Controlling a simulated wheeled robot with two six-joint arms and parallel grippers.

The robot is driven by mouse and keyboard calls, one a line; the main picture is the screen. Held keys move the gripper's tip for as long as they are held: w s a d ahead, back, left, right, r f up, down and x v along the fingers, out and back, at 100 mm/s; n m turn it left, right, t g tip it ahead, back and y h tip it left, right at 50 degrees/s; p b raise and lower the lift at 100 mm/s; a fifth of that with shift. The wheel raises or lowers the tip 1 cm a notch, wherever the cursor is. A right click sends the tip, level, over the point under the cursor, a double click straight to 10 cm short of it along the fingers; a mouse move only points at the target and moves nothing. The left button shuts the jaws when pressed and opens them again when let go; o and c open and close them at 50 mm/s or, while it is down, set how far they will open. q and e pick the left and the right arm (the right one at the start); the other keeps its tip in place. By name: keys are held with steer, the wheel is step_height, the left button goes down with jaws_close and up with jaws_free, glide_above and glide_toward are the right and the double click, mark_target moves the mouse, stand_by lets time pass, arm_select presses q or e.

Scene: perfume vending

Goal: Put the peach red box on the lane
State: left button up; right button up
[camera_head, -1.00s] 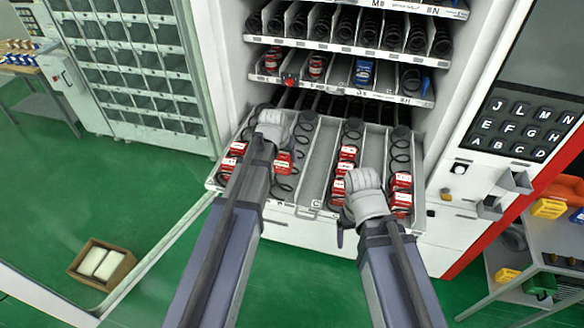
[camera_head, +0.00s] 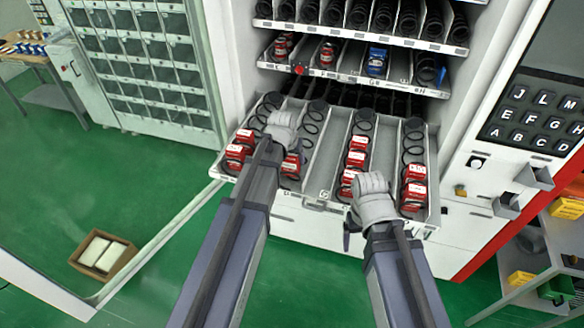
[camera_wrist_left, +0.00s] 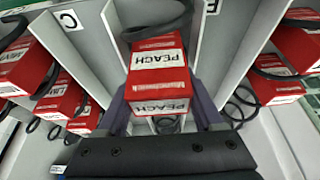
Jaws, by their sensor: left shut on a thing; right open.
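My left gripper (camera_wrist_left: 160,100) is shut on a red box (camera_wrist_left: 158,82) with white labels reading PEACH. A black spring coil (camera_wrist_left: 157,28) loops just above the box in the left wrist view, at a lane (camera_wrist_left: 215,55) with white dividers. A red box (camera_head: 291,166) shows beside that arm. My right gripper (camera_head: 352,230) is open and empty in front of the tray.
The tray (camera_head: 325,193) has other lanes with red boxes (camera_head: 240,148), (camera_head: 357,158), (camera_head: 414,185) and black coils. Neighbouring boxes stand close on both sides in the left wrist view. Stocked shelves rise above the tray. A keypad (camera_head: 530,118) is at the right.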

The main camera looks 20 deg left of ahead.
mark_target(292, 165)
arm_select(q)
steer(key=shift+f+b, duration=1.6)
steer(key=shift+f, duration=0.15)
steer(key=shift+f, duration=0.1)
steer(key=shift+f, duration=0.15)
steer(key=o, duration=1.4)
steer(key=shift+o, duration=0.2)
steer(key=shift+p+v, duration=0.7)
steer(key=shift+v, duration=0.2)
steer(key=p+v, duration=0.9)
steer(key=v, duration=0.1)
steer(key=shift+r+p, duration=0.35)
